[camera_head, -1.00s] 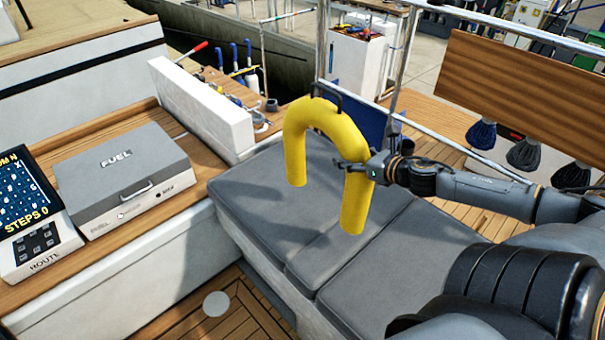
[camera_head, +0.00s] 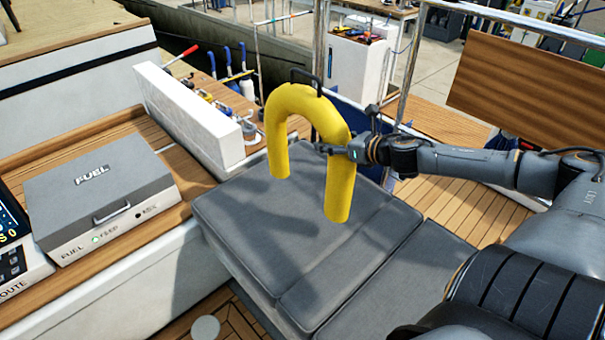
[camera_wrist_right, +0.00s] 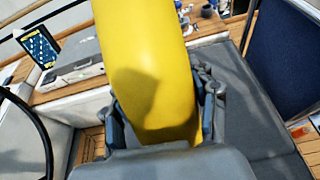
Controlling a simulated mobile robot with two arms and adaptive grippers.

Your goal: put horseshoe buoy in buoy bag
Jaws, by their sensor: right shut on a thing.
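The yellow horseshoe buoy (camera_head: 338,180) hangs upright above the grey cushions, its two legs pointing down and a black handle at its top. My right gripper (camera_head: 340,150) is shut on the buoy's right leg, coming in from the right. In the right wrist view, the buoy (camera_wrist_right: 145,65) lies between the two fingers of the gripper (camera_wrist_right: 163,122). A dark blue panel stands behind the buoy at the rail, in the head view (camera_head: 352,117) and in the right wrist view (camera_wrist_right: 285,60); I cannot tell whether it is the buoy bag. My left gripper is not in view.
Grey seat cushions (camera_head: 275,262) lie below the buoy. A grey FUEL box (camera_head: 100,195) sits at the left. A white block (camera_head: 185,112) and metal rails (camera_head: 410,60) stand behind, with a wooden board (camera_head: 525,85) at the right.

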